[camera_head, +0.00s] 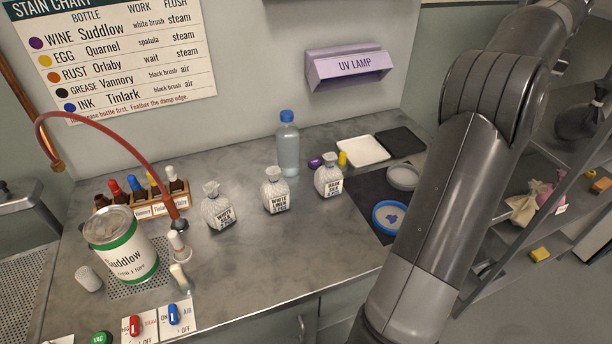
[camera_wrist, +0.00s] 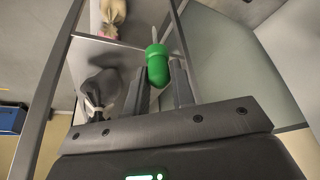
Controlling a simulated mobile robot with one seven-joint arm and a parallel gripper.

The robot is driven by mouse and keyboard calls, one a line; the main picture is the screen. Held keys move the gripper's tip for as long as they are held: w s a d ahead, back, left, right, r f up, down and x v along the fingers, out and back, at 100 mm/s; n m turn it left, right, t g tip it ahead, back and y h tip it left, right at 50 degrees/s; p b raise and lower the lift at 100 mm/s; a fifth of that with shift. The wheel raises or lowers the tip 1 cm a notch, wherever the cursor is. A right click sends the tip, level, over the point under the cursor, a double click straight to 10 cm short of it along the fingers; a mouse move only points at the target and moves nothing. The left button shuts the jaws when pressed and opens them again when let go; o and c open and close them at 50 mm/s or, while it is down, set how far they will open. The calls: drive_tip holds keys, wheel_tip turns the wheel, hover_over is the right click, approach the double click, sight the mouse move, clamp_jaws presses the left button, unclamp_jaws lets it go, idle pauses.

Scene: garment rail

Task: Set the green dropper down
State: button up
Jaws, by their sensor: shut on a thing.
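The green dropper (camera_wrist: 158,66) shows in the wrist view, with a rounded green bulb and a thin pale tip pointing away from the fingers. My gripper (camera_wrist: 162,82) is shut on it. In the wrist view the dropper is held in the air, with shelves and a floor area behind it. In the head view my arm crosses the right side, and neither the gripper nor the green dropper shows there. In the head view a wooden rack (camera_head: 150,208) on the counter holds several small bottles with coloured dropper tops.
A white tray (camera_head: 362,150) and a blue-rimmed dish (camera_head: 391,217) lie near my arm. Open shelves (camera_head: 500,262) stand at the right. The counter's front middle is clear.

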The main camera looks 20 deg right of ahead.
drive_tip(key=r, duration=0.3)
drive_tip(key=shift+w+a+r, duration=0.1)
drive_tip(key=shift+w+a, duration=0.05)
drive_tip(key=shift+w, duration=0.1)
drive_tip(key=w+a+n+t+y, duration=0.1)
drive_tip(key=w+a+n, duration=0.2)
drive_tip(key=w+a, duration=0.9)
drive_tip(key=w+a+n+y, duration=0.1)
drive_tip(key=w+a+n, duration=0.2)
drive_tip(key=w+a, duration=0.95)
drive_tip(key=w+a+n+t+y, duration=0.15)
drive_tip(key=a+n, duration=0.55)
drive_tip(key=a, duration=3.1)
drive_tip(key=shift+g+y, duration=0.25)
drive_tip(key=shift+y, duration=0.2)
drive_tip(key=f, duration=1.9)
drive_tip(key=w+f, duration=0.1)
drive_tip(key=f, duration=0.9)
drive_tip(key=shift+d, duration=0.2)
